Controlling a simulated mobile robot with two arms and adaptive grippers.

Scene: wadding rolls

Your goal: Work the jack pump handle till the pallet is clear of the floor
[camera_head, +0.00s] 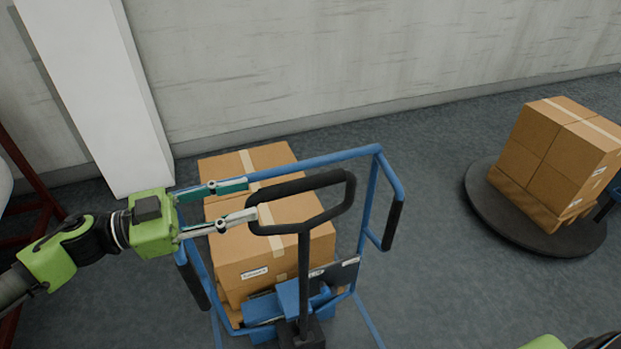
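The black loop-shaped pump handle (328,182) stands on an upright black shaft (304,265) in front of the load. My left gripper (252,198) is at the left end of the loop. Its two fingers are spread apart, with the lower fingertip overlapping the loop's left corner in the picture; I cannot tell whether it touches. Stacked cardboard boxes (270,255) stand behind the handle. Only a small edge of the pallet (233,316) shows below them, and whether it is off the floor is hidden. A green part of my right arm shows at the bottom right; its gripper is out of view.
A blue tubular frame (330,156) with black grips surrounds the handle. At right, more boxes (565,150) stand on a pallet on a round dark turntable (485,205). A white pillar (95,80) and wall are behind. Grey floor is clear between frame and turntable.

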